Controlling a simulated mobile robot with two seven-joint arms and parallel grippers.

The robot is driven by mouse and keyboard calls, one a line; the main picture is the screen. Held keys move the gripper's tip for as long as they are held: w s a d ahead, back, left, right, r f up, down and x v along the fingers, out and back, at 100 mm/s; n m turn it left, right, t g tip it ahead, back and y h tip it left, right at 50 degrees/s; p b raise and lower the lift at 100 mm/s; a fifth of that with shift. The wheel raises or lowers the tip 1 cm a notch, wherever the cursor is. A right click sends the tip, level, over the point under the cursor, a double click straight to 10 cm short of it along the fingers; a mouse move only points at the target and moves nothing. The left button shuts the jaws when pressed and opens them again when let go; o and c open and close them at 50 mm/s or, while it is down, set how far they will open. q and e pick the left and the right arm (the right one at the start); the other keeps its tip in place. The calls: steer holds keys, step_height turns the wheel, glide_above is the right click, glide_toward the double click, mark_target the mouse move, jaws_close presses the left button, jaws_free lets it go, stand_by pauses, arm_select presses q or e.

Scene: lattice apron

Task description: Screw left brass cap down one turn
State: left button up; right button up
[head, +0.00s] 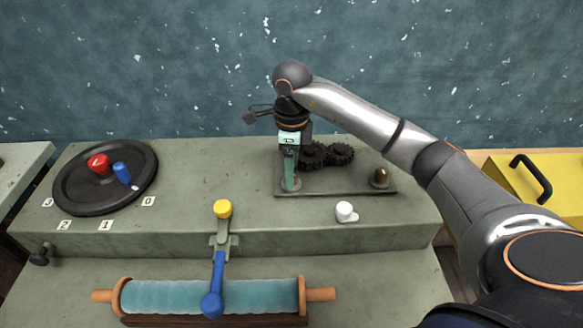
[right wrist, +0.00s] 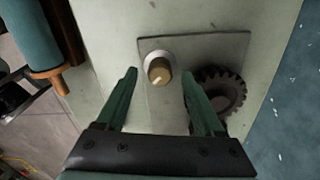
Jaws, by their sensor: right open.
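The left brass cap (right wrist: 159,70) sits on a pale round collar on the dark plate (right wrist: 205,47) in the right wrist view. A pale mark shows on its top. My right gripper (right wrist: 158,74) is open, with one green finger on each side of the cap and a visible gap to each. In the head view my right gripper (head: 290,178) points down at the plate's left end, and its fingers mostly hide that cap. A second brass cap (head: 380,176) stands at the plate's right end. My left gripper is not in view.
Dark gears (head: 328,154) stand between the two caps, close to my right gripper. A white knob (head: 345,211), a yellow-topped lever (head: 222,209) and a teal roller (head: 165,297) are nearer the front. A black dial (head: 80,190) with red and blue knobs lies left.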

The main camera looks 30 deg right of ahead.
steer(key=shift+f, duration=0.25)
jaws_close()
stand_by(0.5)
